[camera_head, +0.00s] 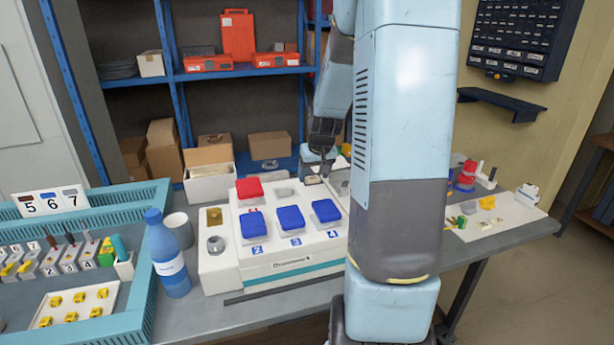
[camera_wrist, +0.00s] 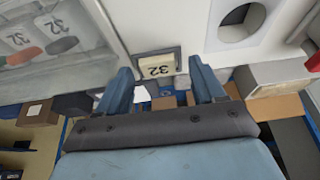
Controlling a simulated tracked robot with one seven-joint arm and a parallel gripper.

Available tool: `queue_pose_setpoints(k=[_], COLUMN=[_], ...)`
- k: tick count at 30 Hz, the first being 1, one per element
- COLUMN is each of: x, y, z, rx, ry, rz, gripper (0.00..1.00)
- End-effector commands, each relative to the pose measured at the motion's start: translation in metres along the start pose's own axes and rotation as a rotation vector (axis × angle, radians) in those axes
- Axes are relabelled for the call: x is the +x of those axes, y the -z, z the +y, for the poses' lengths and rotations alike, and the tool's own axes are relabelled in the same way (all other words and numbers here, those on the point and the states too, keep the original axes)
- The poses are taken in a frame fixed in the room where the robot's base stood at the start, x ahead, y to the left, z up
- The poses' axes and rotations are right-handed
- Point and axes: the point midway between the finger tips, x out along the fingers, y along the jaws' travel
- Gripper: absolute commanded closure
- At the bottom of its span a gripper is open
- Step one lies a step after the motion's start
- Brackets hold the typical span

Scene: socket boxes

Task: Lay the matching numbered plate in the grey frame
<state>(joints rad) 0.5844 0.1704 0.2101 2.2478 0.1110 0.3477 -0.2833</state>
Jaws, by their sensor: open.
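A small pale plate with dark digits that look like 32 (camera_wrist: 156,70) lies within a grey frame (camera_wrist: 178,54) on a white surface in the wrist view. My gripper (camera_wrist: 162,80) is open, its two blue-grey fingers apart on either side of the plate, with a visible gap to each. I cannot tell how close the fingertips are to the surface. In the head view my gripper (camera_head: 321,165) is small and partly lost against the arm, at the back right of the white socket box (camera_head: 300,256). The frame is not clear in that view.
The box carries a red cover (camera_head: 249,187) and several blue covers. A blue bottle (camera_head: 167,252) and a grey cup (camera_head: 179,232) stand left of it. Teal trays (camera_head: 142,303) hold numbered parts. My arm hides the box's right side. A round hole (camera_wrist: 241,20) shows beside the frame.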

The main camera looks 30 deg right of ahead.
Motion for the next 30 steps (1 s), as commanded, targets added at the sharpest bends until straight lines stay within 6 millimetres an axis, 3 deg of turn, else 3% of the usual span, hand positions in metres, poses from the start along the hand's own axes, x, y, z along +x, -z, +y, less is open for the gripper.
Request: queue_pose_setpoints(k=[18, 30], x=[-0.104, -0.138], y=[0.004, 0.010], z=[0.003, 0.002], rx=[0.002, 0.002], ry=[-0.006, -0.005], rz=[0.010, 0.010], gripper=[0.25, 0.25])
